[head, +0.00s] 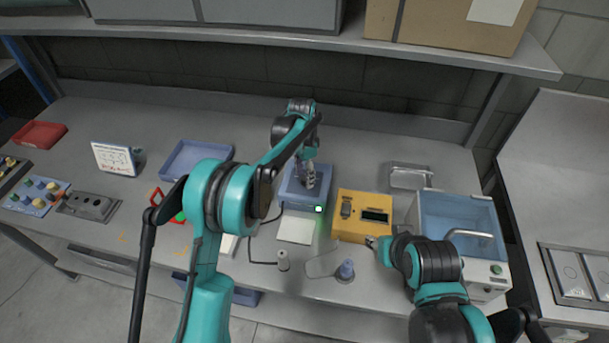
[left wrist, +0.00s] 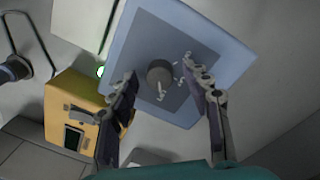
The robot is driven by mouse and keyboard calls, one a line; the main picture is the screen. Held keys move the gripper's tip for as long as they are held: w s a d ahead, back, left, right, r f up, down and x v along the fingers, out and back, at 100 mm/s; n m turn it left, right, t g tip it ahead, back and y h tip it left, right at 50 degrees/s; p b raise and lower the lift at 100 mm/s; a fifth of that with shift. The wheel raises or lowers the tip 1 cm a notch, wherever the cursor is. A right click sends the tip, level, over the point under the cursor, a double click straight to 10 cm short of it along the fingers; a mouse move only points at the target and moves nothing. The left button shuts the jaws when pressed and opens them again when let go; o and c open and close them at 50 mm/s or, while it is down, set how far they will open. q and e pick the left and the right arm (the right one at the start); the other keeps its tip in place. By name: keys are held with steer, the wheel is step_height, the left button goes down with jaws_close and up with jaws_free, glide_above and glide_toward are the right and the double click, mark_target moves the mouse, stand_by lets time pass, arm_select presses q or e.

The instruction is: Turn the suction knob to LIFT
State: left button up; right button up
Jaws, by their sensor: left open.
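The blue unit (head: 289,194) stands mid-bench with a lit green light (head: 319,209) on its front. In the left wrist view its top (left wrist: 228,54) carries a darker panel with a round grey knob (left wrist: 160,74) in the middle. Small pale marks lie around the knob, too small to read. My left gripper (head: 309,178) points down over the unit and hides the knob in the head view. In the left wrist view its fingers (left wrist: 158,80) are open, one on either side of the knob, apart from it. My right gripper (head: 371,241) is by the yellow box's front edge; its fingers are unclear.
A blue tray (head: 183,158) is to the left. A shelf overhangs behind.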

mark_target(302, 177)
arm_select(q)
step_height(302, 177, up, 12)
steer(key=shift+w+a+f, duration=0.15)
steer(key=shift+w, duration=0.1)
stand_by(0.3)
steer(key=s+a+r+n+t+b, duration=0.1)
steer(key=s+a+r+n+t, duration=0.15)
steer(key=s+a, duration=0.35)
steer(key=s+a+r+n+t+b, duration=0.1)
steer(key=s+a+r+n+b, duration=0.2)
steer(key=s, duration=0.5)
steer(key=s+a+f+n+t, duration=0.2)
steer(key=s+a+f+n, duration=0.1)
steer(key=s, duration=0.5)
steer(key=s+a+f+n+t, duration=0.2)
steer(key=s+a+f, duration=0.3)
steer(key=s, duration=0.4)
steer(key=shift+a+f+n+b, duration=0.2)
steer(key=shift+f+n+b, duration=0.35)
steer(key=shift+n, duration=0.3)
